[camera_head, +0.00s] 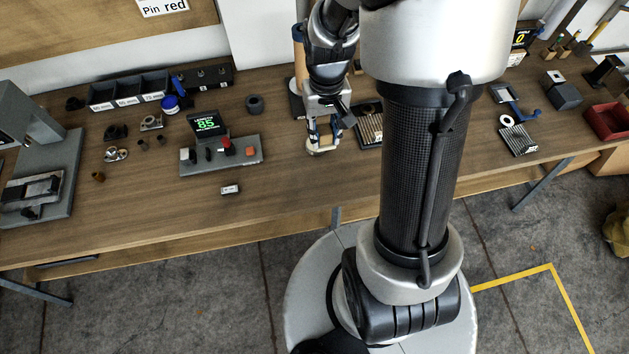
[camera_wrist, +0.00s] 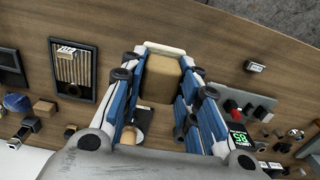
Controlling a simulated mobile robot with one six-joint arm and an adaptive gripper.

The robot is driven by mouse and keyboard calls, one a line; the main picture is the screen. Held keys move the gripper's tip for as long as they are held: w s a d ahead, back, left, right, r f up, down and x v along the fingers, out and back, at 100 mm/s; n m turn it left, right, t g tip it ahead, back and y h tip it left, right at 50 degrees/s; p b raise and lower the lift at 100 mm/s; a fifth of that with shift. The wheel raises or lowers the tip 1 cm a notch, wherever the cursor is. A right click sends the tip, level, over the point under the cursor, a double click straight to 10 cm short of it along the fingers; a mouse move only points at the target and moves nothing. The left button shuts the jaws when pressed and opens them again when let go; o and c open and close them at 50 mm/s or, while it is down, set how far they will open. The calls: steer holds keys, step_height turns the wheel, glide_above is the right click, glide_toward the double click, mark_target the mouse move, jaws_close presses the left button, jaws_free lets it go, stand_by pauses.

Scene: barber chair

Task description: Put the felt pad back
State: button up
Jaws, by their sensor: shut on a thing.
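My gripper (camera_head: 324,138) hangs over the middle of the workbench in the head view, partly behind my own arm. In the wrist view, its blue-and-white fingers (camera_wrist: 164,84) are shut on a tan, block-shaped piece (camera_wrist: 160,79), which looks like the felt pad. The held piece shows only as a small pale patch (camera_head: 319,152) in the head view. I cannot tell how far it is above the bench. A tan upright cylinder (camera_head: 299,52) on a dark base stands behind my gripper; it also shows in the wrist view (camera_wrist: 128,138).
A dark-framed slatted tray (camera_head: 370,133) lies just right of my gripper. Left of it stand a grey block with a green "85" display (camera_head: 208,124) and a small labelled piece (camera_head: 230,189). A red bin (camera_head: 608,121) is far right. The bench's front strip is mostly clear.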

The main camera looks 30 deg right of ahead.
steer(key=f+b, duration=0.2)
steer(key=f, duration=0.4)
steer(key=f+b, duration=0.2)
steer(key=f, duration=0.5)
steer(key=f+b, duration=0.2)
steer(key=f, duration=0.5)
steer(key=shift+s+d, duration=0.3)
steer(key=shift+d, duration=0.05)
steer(key=shift+r, duration=0.1)
steer(key=o, duration=0.6)
steer(key=shift+f+b, duration=0.25)
steer(key=shift+b, duration=0.1)
steer(key=shift+c, duration=0.2)
steer(key=o, duration=0.5)
steer(key=shift+c, duration=0.2)
steer(key=shift+r, duration=0.1)
